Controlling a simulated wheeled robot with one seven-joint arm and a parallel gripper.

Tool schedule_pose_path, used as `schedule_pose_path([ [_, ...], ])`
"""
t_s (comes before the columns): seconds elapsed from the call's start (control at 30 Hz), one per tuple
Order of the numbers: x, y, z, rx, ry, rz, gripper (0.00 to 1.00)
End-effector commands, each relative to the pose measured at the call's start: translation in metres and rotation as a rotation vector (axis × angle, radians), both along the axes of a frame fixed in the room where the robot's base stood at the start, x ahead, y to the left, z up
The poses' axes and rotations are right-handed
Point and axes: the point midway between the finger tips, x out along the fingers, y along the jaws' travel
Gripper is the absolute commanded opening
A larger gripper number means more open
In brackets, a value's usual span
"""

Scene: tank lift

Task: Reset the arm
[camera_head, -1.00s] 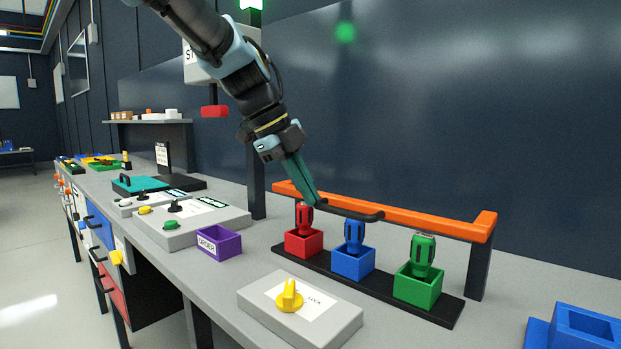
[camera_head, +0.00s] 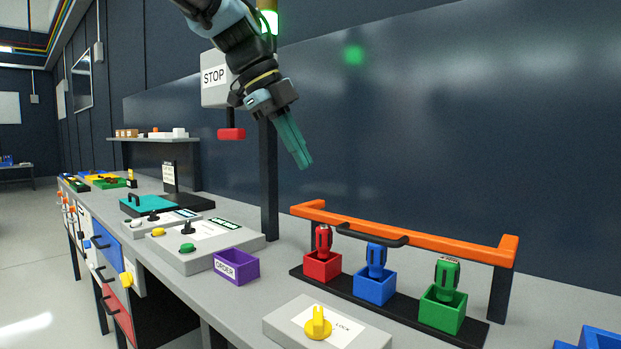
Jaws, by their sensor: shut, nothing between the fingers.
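My gripper (camera_head: 306,165) hangs in the air above and behind the orange bar (camera_head: 430,237), with its teal fingers shut and pointing down to the right. It is empty and apart from everything. Below the bar, a red tank (camera_head: 323,240), a blue tank (camera_head: 376,258) and a green tank (camera_head: 446,272) stand upright in boxes of matching colour on a black strip (camera_head: 400,308). A black handle (camera_head: 372,235) is on the front of the orange bar.
On the grey bench, a lock box with a yellow knob (camera_head: 318,323), a purple ORDER box (camera_head: 236,266) and a control panel (camera_head: 200,245) stand left of the tanks. A STOP sign (camera_head: 214,77) and red block (camera_head: 231,133) hang near a dark post (camera_head: 268,180). A blue box (camera_head: 598,338) is at lower right.

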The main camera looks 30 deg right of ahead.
Motion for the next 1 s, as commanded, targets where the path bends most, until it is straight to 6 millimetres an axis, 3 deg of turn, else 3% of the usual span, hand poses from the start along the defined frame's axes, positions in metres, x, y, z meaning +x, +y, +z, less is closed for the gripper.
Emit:
schedule_pose_path([
  [0.33,0.002,0.006,0.012,0.002,0.0,0.002,0.0],
  [0.43,0.011,0.012,0.006,0.018,0.015,0.064,0.0],
  [0.53,0.033,0.031,-0.015,0.064,0.06,0.249,0.0],
  [0.67,0.072,0.078,-0.058,0.148,0.149,0.652,0.0],
  [0.8,0.102,0.144,-0.11,0.216,0.246,1.131,0.0],
  [1.0,0.111,0.245,-0.174,0.252,0.373,1.787,0.0],
])
